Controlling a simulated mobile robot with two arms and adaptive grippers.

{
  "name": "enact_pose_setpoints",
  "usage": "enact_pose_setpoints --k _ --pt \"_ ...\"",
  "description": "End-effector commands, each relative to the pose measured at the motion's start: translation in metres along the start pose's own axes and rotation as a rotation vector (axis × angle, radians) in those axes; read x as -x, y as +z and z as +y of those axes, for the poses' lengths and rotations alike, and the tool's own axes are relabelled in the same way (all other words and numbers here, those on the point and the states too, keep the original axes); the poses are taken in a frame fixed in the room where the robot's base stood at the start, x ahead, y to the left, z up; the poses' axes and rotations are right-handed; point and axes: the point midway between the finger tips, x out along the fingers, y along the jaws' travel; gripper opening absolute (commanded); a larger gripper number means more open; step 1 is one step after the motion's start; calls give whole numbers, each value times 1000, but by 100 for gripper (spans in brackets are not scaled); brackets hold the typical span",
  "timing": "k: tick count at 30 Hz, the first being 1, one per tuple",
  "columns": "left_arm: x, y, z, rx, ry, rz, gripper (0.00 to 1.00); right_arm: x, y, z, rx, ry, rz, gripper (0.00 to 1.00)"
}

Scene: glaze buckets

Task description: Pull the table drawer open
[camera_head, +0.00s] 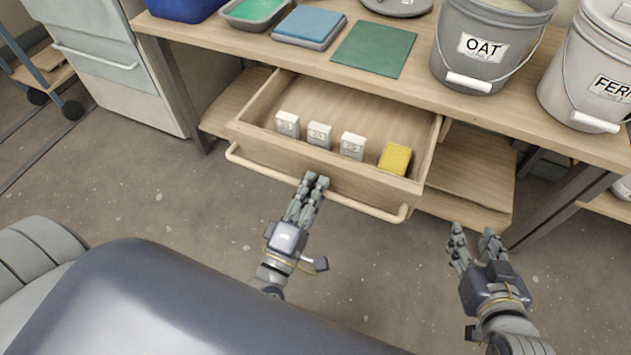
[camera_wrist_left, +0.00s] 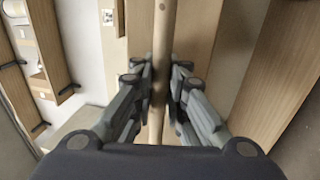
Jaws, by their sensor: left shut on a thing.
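The wooden table drawer (camera_head: 345,171) is pulled well out from under the table. Its long bar handle (camera_head: 365,208) runs across its front. My left gripper (camera_head: 314,184) is shut on the handle near its middle. In the left wrist view the fingers (camera_wrist_left: 160,80) close from both sides on the handle (camera_wrist_left: 164,30). My right gripper (camera_head: 476,238) is open and empty, right of the drawer and apart from it. In the drawer stand three small white labelled blocks, among them a middle one (camera_head: 319,134), and a yellow sponge (camera_head: 395,159).
The wooden table top (camera_head: 330,72) holds a green mat (camera_head: 374,49), a blue-topped tray (camera_head: 309,26), an OAT bucket (camera_head: 480,60) and another bucket (camera_head: 585,80). A lower shelf (camera_head: 465,180) lies under the table. A grey cabinet (camera_head: 110,70) stands left. The floor before the drawer is clear.

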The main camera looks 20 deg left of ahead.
Motion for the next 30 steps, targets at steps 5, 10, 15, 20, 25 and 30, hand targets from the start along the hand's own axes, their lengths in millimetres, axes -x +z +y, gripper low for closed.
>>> enact_pose_setpoints --k 5,10,15,20,25,30 --pt "1 0 -2 0 -5 0 13 0 0 0 0 0 0 40" --pt "0 0 -2 0 -4 0 33 0 0 0 0 0 0 40" --pt "0 0 -1 0 -2 0 33 0 0 0 0 0 0 40" --pt "4 0 -2 0 -4 -1 33 0 -2 0 0 0 6 40" --pt "30 0 -2 -1 -6 -2 33 0 -1 0 0 0 4 40" --pt "68 0 -2 -1 -8 -2 33 0 -1 0 0 0 3 40"
